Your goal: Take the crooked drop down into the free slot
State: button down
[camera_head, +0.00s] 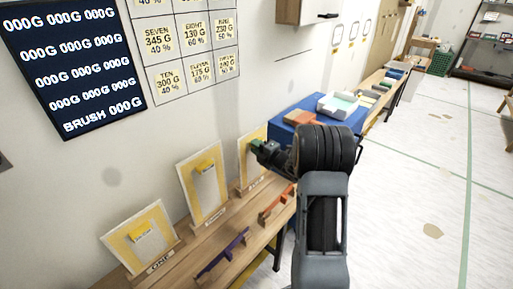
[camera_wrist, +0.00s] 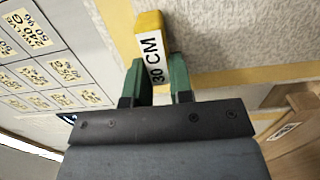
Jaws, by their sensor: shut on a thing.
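Three pale textured drops with yellow edging stand along the wall: a left drop (camera_head: 128,251), a middle drop (camera_head: 207,193) and a right drop (camera_head: 246,169), partly hidden by my arm. The left and middle ones each carry a yellow tab; both look tilted in the picture, but I cannot tell which is truly crooked. My gripper (camera_head: 258,149) is at the right drop. In the wrist view its green fingers (camera_wrist: 159,72) are shut on a yellow tab (camera_wrist: 149,22) marked "30 CM", with the textured drop (camera_wrist: 230,40) behind it. I cannot make out a free slot.
A wooden bench (camera_head: 187,247) runs under the drops, with a purple tool (camera_head: 222,254) and an orange-brown tool (camera_head: 274,204) near its front. A blue table (camera_head: 290,118) with a white tray (camera_head: 337,106) stands beyond my arm. The floor at right is mostly open.

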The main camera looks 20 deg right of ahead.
jog(key=c, duration=0.9)
grip_release()
jog(key=shift+f, duration=0.1)
jog(key=v, duration=1.3)
jog(key=shift+s+d, duration=0.2)
jog(key=shift+s, duration=0.15)
